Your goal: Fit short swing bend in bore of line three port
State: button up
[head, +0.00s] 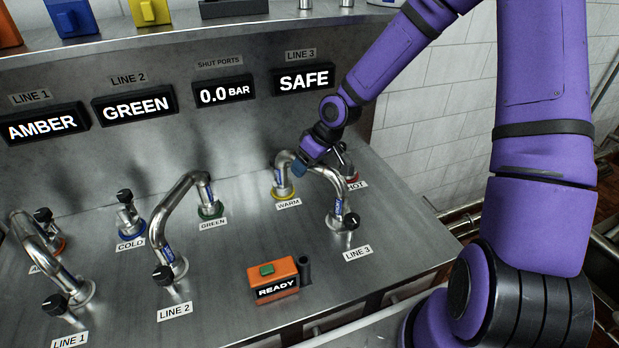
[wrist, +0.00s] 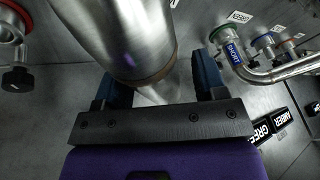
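A bent steel swing bend (head: 322,170) arches between the line three port (head: 343,221) and the yellow-collared WARM port (head: 284,192). It carries blue bands at both ends; I cannot read them or tell how deep either end sits. My gripper (head: 302,167) is at the upper part of this bend, above the WARM side. In the wrist view the steel pipe (wrist: 125,40) fills the upper middle, between the blue fingers of my gripper (wrist: 165,78). The fingers stand apart, with a gap showing between pipe and right finger.
The red-collared HOT port (head: 352,180) is close behind the bend. A second bend (head: 174,215) joins line two to GREEN, and another (head: 45,255) stands at line one. An orange READY box (head: 274,278) sits at the front. The line three display (head: 304,80) reads SAFE.

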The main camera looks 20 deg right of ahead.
grip_shut()
